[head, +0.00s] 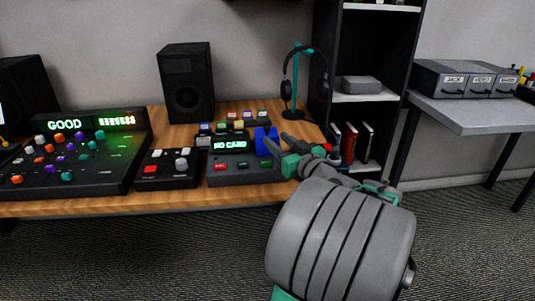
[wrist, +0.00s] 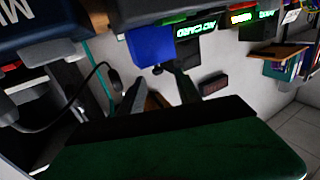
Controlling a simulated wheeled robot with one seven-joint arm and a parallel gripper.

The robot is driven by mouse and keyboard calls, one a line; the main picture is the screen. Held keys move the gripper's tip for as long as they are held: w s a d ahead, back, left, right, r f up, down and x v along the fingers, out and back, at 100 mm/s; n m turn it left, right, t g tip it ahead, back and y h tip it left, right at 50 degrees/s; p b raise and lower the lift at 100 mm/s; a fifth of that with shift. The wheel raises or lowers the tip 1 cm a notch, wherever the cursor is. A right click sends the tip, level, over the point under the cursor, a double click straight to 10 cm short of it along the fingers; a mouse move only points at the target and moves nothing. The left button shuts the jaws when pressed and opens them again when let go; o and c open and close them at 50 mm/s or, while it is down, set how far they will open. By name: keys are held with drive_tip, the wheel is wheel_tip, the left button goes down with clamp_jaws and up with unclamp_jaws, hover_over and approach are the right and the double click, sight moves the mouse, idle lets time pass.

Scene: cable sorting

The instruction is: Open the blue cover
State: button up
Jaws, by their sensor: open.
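The blue cover (head: 266,138) is a bright blue block at the right end of the dark box with the green "NO CARD" display (head: 231,145). In the wrist view, which is upside down, the blue cover (wrist: 150,46) is at upper middle, left of the display. My gripper (head: 278,144) is open, with its fingers at the cover's lower right in the head view. In the wrist view its two fingers (wrist: 157,85) point toward the cover, with nothing seen between them. I cannot tell whether a finger touches the cover; its hinge and underside are hidden.
Left are a small button box (head: 168,168) and a large knob console (head: 75,155) reading "GOOD". Several small colored connectors stand behind the display box. A headphone stand (head: 294,85) and black speaker (head: 187,82) are behind. A dark shelf (head: 365,88) stands right of the wooden desk.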

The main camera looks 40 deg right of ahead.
sight(269, 129)
drive_tip(key=shift+d+r, duration=0.1)
drive_tip(key=shift+d, duration=0.2)
drive_tip(key=w, duration=0.3)
drive_tip(key=w+d, duration=0.1)
drive_tip(key=w, duration=0.3)
drive_tip(key=shift+w+d, duration=0.15)
drive_tip(key=shift+d, duration=0.05)
drive_tip(key=shift+c, duration=0.3)
clamp_jaws()
idle(0.4)
drive_tip(key=shift+d, duration=0.15)
drive_tip(key=shift+r, duration=0.2)
